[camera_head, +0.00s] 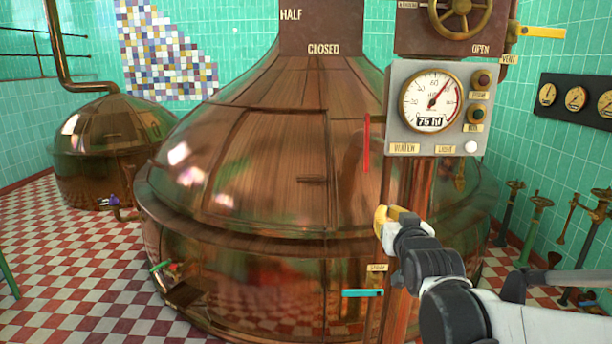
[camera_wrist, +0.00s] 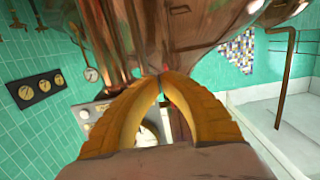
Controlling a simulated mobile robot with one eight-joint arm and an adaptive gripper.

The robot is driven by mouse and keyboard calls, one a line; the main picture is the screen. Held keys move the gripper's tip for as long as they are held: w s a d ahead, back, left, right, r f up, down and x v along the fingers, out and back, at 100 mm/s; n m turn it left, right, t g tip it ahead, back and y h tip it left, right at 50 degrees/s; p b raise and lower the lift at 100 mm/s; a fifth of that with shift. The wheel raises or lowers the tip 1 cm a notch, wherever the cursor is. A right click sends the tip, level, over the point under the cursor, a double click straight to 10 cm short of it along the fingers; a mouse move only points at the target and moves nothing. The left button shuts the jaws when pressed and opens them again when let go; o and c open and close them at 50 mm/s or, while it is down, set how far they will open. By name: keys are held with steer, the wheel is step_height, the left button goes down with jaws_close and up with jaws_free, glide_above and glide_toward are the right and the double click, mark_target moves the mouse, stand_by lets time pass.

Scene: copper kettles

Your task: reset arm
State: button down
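My arm reaches in from the lower right in the head view. My gripper (camera_head: 386,213) has yellow fingers and is in front of the big copper kettle (camera_head: 260,180), below the grey gauge panel (camera_head: 438,108). In the wrist view the two curved fingers of my gripper (camera_wrist: 160,78) come together at their tips, with a gap lower down between them. Nothing is seen held between the fingertips. I cannot tell from these views whether the fingers touch the copper post behind them.
The gauge panel has a dial reading, two knobs and a white button. A cyan handle (camera_head: 362,293) is below my gripper, and a red vertical bar (camera_head: 367,143) is above left. Green valve stands (camera_head: 537,225) are at right. Open checkered floor (camera_head: 70,265) lies at left.

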steer(key=s+f+g+b, duration=0.1)
steer(key=s+f+g, duration=0.3)
steer(key=s+f, duration=0.4)
steer(key=s+f+g+b, duration=0.1)
steer(key=s+f+g, duration=0.4)
steer(key=s, duration=1.7)
step_height(320, 180, down, 4)
steer(key=shift+s+a+f+g, duration=0.1)
steer(key=shift+s+a+g, duration=0.05)
steer(key=shift+a+g, duration=0.15)
